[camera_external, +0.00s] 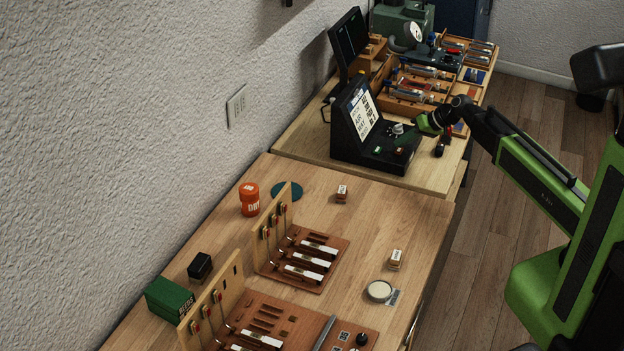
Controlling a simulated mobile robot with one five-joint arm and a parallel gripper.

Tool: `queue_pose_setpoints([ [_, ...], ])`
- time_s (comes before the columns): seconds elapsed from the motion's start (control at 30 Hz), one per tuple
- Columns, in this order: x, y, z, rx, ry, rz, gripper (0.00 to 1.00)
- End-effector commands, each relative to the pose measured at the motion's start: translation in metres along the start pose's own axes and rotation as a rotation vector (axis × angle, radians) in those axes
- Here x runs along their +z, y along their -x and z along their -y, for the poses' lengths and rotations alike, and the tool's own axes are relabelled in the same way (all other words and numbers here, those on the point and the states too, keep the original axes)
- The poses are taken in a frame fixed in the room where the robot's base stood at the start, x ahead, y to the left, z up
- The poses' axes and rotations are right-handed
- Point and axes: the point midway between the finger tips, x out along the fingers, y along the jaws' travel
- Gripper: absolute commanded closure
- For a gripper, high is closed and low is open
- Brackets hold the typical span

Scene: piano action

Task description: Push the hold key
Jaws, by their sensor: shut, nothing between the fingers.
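A black console (343,152) with a tilted lit screen (362,110) stands on the far workbench. Its low front deck (374,156) carries a light knob (398,128) and a few small keys or patches, one of them reddish (400,151). Their labels are too small to read, so I cannot tell which is the hold key. My gripper (424,126) is shut and empty. It reaches in from the right, just beside the knob and above the right part of the deck. I cannot tell whether it touches anything.
A dark monitor (348,42) stands behind the console. Wooden trays of tools (410,92) lie beyond it. A small black and red object (442,143) lies right of the deck. The nearer bench (355,222) holds wooden key racks, an orange jar (249,199) and a green box (169,299).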

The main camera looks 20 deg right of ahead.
Motion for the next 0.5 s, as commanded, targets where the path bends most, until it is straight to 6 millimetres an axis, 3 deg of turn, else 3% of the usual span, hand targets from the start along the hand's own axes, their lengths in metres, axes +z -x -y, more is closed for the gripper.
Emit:
queue_pose_setpoints([
  [0.5, -0.028, 0.038, 0.027, 0.0, 0.0, 0.0, 1.0],
])
